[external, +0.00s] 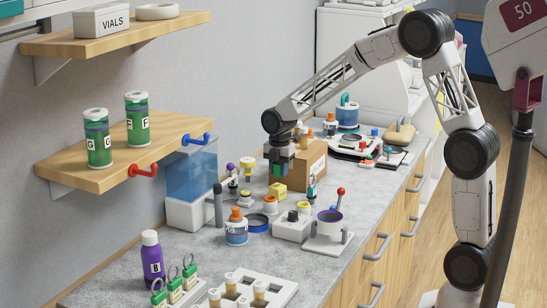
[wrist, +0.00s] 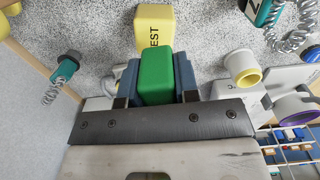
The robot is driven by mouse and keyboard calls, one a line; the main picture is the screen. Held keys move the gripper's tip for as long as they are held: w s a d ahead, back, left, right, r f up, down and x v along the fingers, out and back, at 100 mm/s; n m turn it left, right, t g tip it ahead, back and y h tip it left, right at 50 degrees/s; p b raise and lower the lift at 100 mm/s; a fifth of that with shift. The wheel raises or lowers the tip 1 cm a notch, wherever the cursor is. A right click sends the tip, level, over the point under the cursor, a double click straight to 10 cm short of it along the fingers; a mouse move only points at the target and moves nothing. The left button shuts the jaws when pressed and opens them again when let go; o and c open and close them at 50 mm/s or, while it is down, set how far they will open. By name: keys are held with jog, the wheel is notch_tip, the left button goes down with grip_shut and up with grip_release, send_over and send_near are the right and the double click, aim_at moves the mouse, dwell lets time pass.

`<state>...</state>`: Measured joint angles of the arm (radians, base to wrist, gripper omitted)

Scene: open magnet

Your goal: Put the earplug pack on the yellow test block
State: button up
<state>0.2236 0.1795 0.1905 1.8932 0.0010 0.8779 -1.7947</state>
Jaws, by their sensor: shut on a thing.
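My gripper (external: 280,158) points down over the counter and is shut on a small green pack (wrist: 157,78), which appears to be the earplug pack. The pack sits between the two blue-grey fingers (wrist: 156,88) in the wrist view. The yellow test block (wrist: 155,29), with "TEST" lettering, lies just beyond the pack there, its near part hidden by it. In the external view the yellow block (external: 278,190) stands on the counter just below the gripper. I cannot tell whether pack and block touch.
A cardboard box (external: 306,162) stands close behind the gripper. An orange-capped jar (external: 237,228), a white box with a black knob (external: 292,228) and a purple-topped cup (external: 329,224) stand nearer. Coiled springs (wrist: 52,92) and a yellow-rimmed cup (wrist: 243,70) flank the block.

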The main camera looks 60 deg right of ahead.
aim_at(277, 185)
jog(key=shift+w, duration=0.35)
jog(key=shift+f, duration=0.1)
jog(key=shift+f, duration=1.7)
jog(key=shift+f, duration=0.1)
jog(key=o, duration=0.9)
notch_tip(277, 185, up, 12)
jog(key=shift+d, duration=0.1)
